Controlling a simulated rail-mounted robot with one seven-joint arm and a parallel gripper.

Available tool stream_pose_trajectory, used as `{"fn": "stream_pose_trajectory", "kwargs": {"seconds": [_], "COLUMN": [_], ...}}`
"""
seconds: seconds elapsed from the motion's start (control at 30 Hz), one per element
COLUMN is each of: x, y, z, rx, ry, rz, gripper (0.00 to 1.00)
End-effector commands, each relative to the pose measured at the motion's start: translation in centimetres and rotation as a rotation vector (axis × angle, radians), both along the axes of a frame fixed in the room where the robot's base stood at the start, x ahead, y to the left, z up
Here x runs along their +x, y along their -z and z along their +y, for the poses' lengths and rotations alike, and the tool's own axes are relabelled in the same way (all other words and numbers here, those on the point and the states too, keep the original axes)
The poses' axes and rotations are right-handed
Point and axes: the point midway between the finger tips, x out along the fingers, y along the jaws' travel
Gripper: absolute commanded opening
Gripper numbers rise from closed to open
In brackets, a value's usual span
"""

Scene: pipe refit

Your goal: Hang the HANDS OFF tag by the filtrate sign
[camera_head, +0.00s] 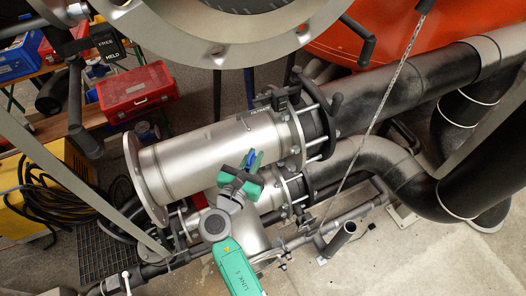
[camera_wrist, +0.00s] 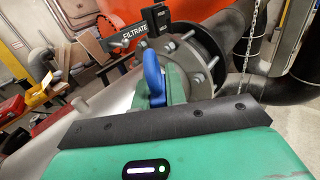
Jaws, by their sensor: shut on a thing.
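My green gripper (camera_head: 252,172) is over the silver pipe in the head view. It is shut on a blue piece (camera_wrist: 153,72), which stands up between the green fingers in the wrist view. I take this as the HANDS OFF tag or its hanger, but no lettering on it can be read. The blue piece also shows in the head view (camera_head: 251,158). The black FILTRATE sign (camera_wrist: 134,37) is beyond and above the blue piece in the wrist view, by the flange. The blue piece looks apart from the sign. The lower part of the held thing is hidden by my gripper.
The flange (camera_wrist: 192,68) with protruding bolts is just beyond my gripper. A silver pipe (camera_head: 205,150) lies below. A hanging chain (camera_head: 395,85) is at the right. A black FREE/HELD sign (camera_head: 107,44) and a red toolbox (camera_head: 137,92) are at the upper left.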

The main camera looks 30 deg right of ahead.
Motion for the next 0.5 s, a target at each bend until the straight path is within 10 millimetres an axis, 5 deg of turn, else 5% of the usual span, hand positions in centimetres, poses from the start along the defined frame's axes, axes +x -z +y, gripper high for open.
{"fn": "stream_pose_trajectory", "kwargs": {"seconds": [0.17, 0.5], "x": [-0.1, 0.4], "y": [-1.8, -1.6], "z": [-3.1, -3.5], "rx": [-0.011, -0.011], "ry": [0.185, 0.209], "rz": [-0.004, -0.005], "gripper": [0.00, 0.00]}}
